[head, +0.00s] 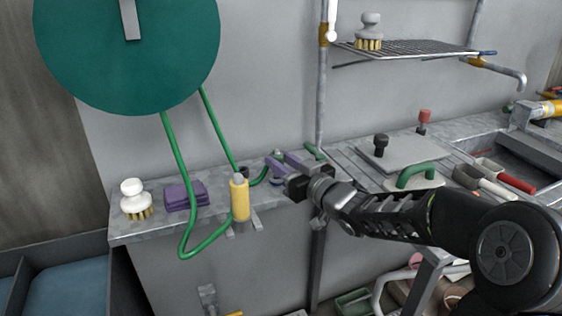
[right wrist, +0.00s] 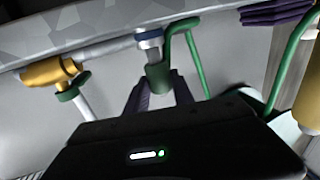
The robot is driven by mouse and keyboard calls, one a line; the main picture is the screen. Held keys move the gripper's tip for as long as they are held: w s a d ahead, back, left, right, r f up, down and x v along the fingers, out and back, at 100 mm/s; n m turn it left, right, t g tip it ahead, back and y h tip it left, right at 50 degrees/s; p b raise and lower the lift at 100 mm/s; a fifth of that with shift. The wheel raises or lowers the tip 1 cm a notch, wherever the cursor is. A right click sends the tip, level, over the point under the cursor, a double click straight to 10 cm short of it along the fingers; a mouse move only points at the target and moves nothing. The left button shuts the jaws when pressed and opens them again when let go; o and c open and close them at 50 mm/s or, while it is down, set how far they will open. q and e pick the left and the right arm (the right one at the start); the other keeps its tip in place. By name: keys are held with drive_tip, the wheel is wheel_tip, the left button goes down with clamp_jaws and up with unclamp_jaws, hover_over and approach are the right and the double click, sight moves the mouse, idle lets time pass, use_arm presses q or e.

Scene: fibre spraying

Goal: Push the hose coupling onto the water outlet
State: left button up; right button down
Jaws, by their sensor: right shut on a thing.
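The hose coupling is a green cylinder (right wrist: 158,76) with a green hose (right wrist: 190,55) rising beside it. My right gripper (head: 277,165) is shut on the coupling near the bench's front edge; its two fingers stand either side of it in the right wrist view (right wrist: 159,95). The water outlet, with a blue-grey ring (right wrist: 149,39) at the end of a pale pipe, lines up with the coupling's far end. The two meet or overlap in that view; I cannot tell how far the coupling is on. In the head view the gripper mostly hides the coupling. My left gripper is out of view.
A brass valve (right wrist: 52,70) with a green handle sits on the pipe. A yellow spray handle (head: 240,198), purple cloths (head: 186,196) and a white brush (head: 134,198) are to the left. The green hose (head: 183,180) hangs from a round green reel (head: 128,60).

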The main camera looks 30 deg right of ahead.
drive_tip(key=shift+f+b, duration=0.95)
drive_tip(key=shift+f, duration=0.15)
drive_tip(key=c, duration=1)
unclamp_jaws()
drive_tip(key=v, duration=0.7)
drive_tip(key=shift+s+p, duration=0.4)
